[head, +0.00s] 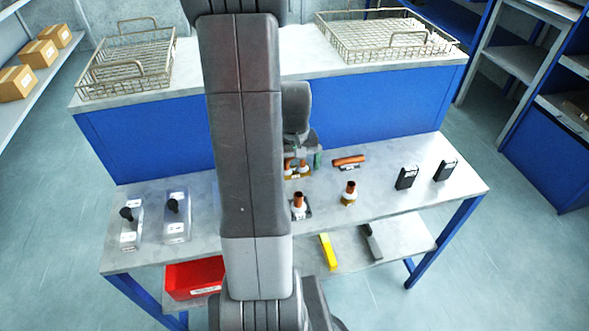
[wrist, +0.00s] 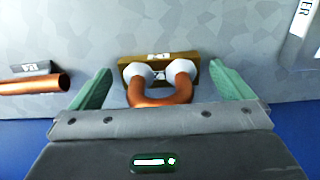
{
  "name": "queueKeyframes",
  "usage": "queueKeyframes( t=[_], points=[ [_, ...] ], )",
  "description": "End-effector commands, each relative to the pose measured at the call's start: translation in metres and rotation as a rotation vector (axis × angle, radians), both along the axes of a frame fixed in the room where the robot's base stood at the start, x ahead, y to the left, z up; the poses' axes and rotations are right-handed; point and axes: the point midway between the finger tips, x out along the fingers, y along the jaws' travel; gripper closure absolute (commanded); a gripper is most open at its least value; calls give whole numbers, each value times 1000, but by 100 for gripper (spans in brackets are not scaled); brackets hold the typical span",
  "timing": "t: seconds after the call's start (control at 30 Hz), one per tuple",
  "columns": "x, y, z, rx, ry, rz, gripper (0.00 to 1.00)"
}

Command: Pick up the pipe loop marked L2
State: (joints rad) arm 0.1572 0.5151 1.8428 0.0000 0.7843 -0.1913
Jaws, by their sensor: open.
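A copper U-shaped pipe loop (wrist: 160,97) with white collars stands on a brown-gold base (wrist: 190,70) in the wrist view. A small tag on the base is too small to read surely. My gripper (wrist: 160,68) is open, with one green finger on each side of the loop and clear gaps to it. In the head view the loop (head: 303,167) shows partly behind my arm, on the bench under my gripper (head: 302,158). A second copper pipe (head: 349,160) lies on a dark mount to its right; it also shows at the left of the wrist view (wrist: 35,84).
Two upright copper stubs with white collars (head: 299,203) (head: 349,194) stand nearer on the bench (head: 400,207). Black boxes (head: 407,177) stand at right, clear cases with black knobs (head: 177,220) at left. A blue-fronted counter (head: 380,105) with wire baskets rises behind. My arm hides the middle.

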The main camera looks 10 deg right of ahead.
Motion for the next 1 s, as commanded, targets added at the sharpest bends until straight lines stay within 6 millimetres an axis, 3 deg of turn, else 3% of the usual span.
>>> queueKeyframes(
  t=[0.23,0.5,0.57,0.83,1.0],
  points=[
    [0,0,-2,0,-1,0,0],
    [0,0,-2,0,-1,0,53],
    [1,0,-1,-1,-2,0,62],
    [1,0,4,-1,-3,0,62],
    [2,0,30,-2,-7,0,62]
  ],
)
